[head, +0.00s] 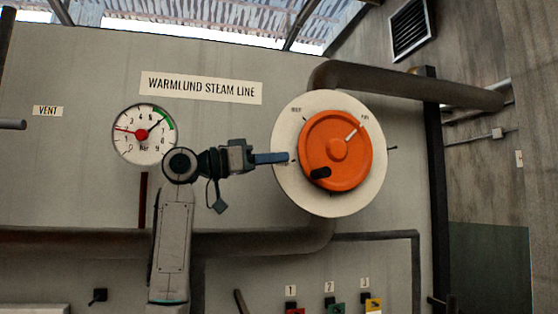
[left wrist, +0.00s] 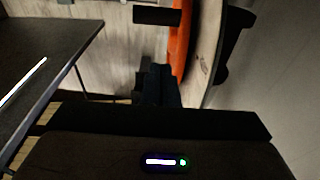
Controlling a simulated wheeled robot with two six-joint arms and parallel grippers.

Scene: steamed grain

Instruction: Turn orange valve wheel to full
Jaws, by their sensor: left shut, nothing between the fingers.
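The orange valve wheel (head: 337,150) sits on a round white dial plate (head: 285,185) on the wall. Its black handle knob (head: 320,173) is at the wheel's lower left. A white pointer line (head: 351,133) on the wheel points up and right, towards a small label at the upper right that is hard to read. My left gripper (head: 287,157) is shut and empty, its tip over the left part of the plate, short of the wheel. The left wrist view shows the wheel edge-on (left wrist: 181,45), the knob (left wrist: 156,15) and my gripper's fingers (left wrist: 158,85). My right gripper is not in view.
A round pressure gauge (head: 145,135) with a red and a black needle is left of the wheel. A thick pipe (head: 410,82) runs above and right of the plate. Numbered coloured fittings (head: 337,308) line the bottom. A dark panel (left wrist: 40,75) is at left in the wrist view.

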